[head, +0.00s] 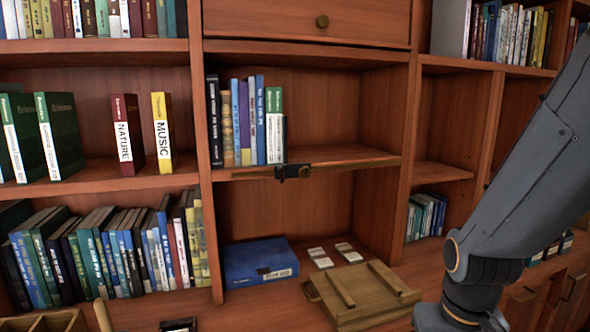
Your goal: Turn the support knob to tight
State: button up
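My gripper is out of view; only my grey arm shows at the right, well away from the knob.
A blue box (258,265), two small cards (320,258) and a wooden frame-like piece (365,298) lie on the lower surface below the shelf. Space in front of the shelf edge looks clear.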

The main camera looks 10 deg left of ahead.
aim_at(305, 172)
jog(key=u, duration=1.05)
jog(key=k, duration=0.85)
jog(key=z, duration=0.7)
jog(key=i, duration=0.5)
jog(key=z, duration=0.05)
